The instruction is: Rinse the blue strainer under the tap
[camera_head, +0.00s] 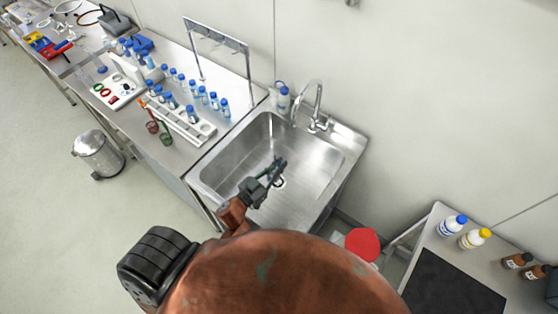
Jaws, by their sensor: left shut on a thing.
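My left gripper (272,172) is over the basin of the steel sink (235,150), a little left of its middle. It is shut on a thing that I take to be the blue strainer. The strainer is mostly hidden by the fingers, and its blue colour cannot be made out. A small ring beside the fingertips may be the strainer's rim or the sink's drain. The curved chrome tap (319,100) stands at the sink's back edge, up and to the right of the gripper. I cannot tell whether water runs. My right gripper is out of view.
Left of the sink, a counter holds a rack (180,122), several blue-capped bottles, a red strainer (152,127) and a green strainer (166,139). A soap bottle (283,101) stands beside the tap. A red round lid (362,244) and a bench with bottles are at right.

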